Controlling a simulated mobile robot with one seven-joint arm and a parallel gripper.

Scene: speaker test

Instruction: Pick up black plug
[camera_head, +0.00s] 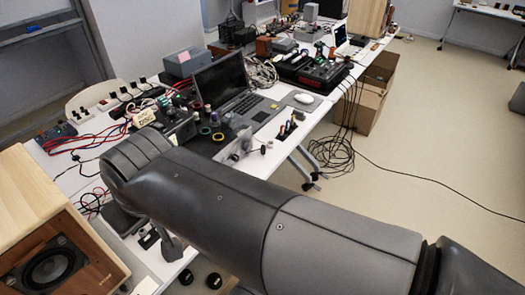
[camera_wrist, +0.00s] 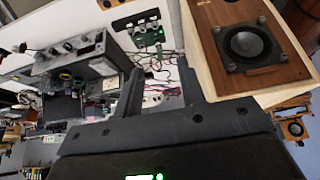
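Several small black plugs (camera_head: 125,96) sit in a white power strip (camera_head: 104,104) at the back left of the white table in the head view. I cannot tell which one the task means. In the wrist view my gripper (camera_wrist: 160,88) is open, its two dark fingers apart with nothing held between them. Beyond the fingers are red and black wires (camera_wrist: 163,72) and small white pieces; no plug can be made out clearly there. In the head view my arm hides much of the table's near part.
A wooden speaker (camera_head: 50,262) stands at the front left; a speaker (camera_wrist: 243,42) is close to the right finger in the wrist view. A laptop (camera_head: 222,82), a grey box (camera_head: 184,62) and many cables crowd the table. A cardboard box (camera_head: 366,104) stands on the floor.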

